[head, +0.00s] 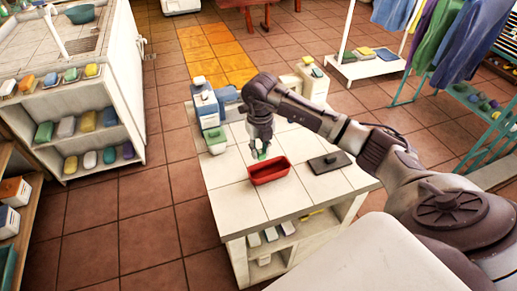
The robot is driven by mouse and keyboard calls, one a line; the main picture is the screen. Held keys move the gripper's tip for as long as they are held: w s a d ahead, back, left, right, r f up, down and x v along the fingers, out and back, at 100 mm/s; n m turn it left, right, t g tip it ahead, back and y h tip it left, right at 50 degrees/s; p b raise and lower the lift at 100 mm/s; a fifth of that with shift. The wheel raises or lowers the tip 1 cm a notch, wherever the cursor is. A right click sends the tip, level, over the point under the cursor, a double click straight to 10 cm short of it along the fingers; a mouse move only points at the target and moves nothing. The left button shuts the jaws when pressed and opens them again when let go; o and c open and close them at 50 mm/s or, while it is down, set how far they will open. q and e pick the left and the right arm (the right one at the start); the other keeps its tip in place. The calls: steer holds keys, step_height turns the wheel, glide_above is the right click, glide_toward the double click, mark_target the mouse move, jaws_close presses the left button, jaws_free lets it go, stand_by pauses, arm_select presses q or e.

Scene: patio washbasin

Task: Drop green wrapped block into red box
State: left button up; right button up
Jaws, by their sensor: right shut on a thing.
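The red box (270,173) is a small open tray on the white tiled top of the low table (234,203). My right gripper (262,150) points down just above the box's far edge. It is shut on a small green thing, the green wrapped block (262,155), of which only a little shows between the fingers. I cannot tell whether the block is inside the rim or just over it. My left gripper is not in view.
A dark flat plate (330,162) lies right of the box. A green-topped container (215,140) and blue-white boxes (205,105) stand at the table's left back. The table's front left is clear.

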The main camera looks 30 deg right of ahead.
mark_target(260, 176)
steer(key=shift+d+f, duration=0.15)
steer(key=shift+f, duration=0.3)
steer(key=shift+f+b, duration=0.3)
steer(key=shift+b, duration=0.1)
steer(key=shift+f+b, duration=0.55)
steer(key=shift+f, duration=0.25)
steer(key=shift+f+b, duration=0.6)
steer(key=shift+f, duration=0.2)
steer(key=shift+f+b, duration=0.35)
steer(key=shift+f, duration=0.2)
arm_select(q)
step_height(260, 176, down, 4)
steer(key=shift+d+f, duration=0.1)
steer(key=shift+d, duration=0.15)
